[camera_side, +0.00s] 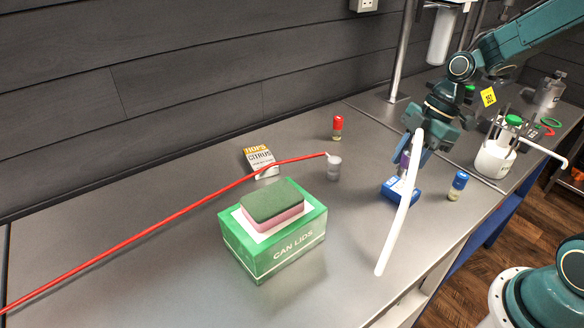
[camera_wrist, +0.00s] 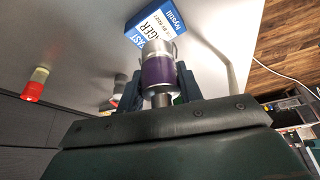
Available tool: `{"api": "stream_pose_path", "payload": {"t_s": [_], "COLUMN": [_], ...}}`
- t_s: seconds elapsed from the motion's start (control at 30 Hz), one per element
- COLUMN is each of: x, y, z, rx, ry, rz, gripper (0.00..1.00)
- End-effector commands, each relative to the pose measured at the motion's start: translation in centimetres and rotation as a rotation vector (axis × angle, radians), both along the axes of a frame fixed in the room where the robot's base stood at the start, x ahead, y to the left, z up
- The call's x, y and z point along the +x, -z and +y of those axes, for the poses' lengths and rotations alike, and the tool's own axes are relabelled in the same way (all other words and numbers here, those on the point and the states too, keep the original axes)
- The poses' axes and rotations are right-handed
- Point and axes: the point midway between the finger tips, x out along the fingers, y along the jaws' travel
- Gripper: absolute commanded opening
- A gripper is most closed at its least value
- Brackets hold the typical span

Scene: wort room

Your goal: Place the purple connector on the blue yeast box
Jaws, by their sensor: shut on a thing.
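The purple connector (camera_wrist: 157,72) is between the fingers of my gripper (camera_wrist: 159,88) in the wrist view, with a clear or silvery end beyond the purple band. In the side view a bit of the connector (camera_side: 404,159) shows beside my gripper (camera_side: 413,158). The blue yeast box (camera_side: 392,190) lies on the bench just below it, partly hidden by a white tube. In the wrist view the blue and white box (camera_wrist: 150,20) is just beyond the connector's far end. I cannot tell whether they touch.
The white tube (camera_side: 402,215) crosses in front of my gripper. A blue-capped vial (camera_side: 457,186) stands right of the box. A grey cup (camera_side: 333,170), red-capped vial (camera_side: 337,128), hops carton (camera_side: 260,161), red rod (camera_side: 170,218) and green can lids box (camera_side: 272,254) with a sponge are left.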

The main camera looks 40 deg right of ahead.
Motion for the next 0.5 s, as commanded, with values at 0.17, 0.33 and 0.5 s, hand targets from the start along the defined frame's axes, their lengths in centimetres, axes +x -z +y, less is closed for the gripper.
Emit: {"api": "stream_pose_path", "payload": {"t_s": [0.17,0.33,0.5], "x": [-0.1,0.0,0.0], "y": [2.2,3.4,3.4], "z": [0.0,0.0,0.0], "rx": [0.001,0.001,0.0], "ry": [0.0,-0.001,-0.001], "rz": [0.005,0.003,0.001], "gripper": [0.09,0.09,0.09]}}
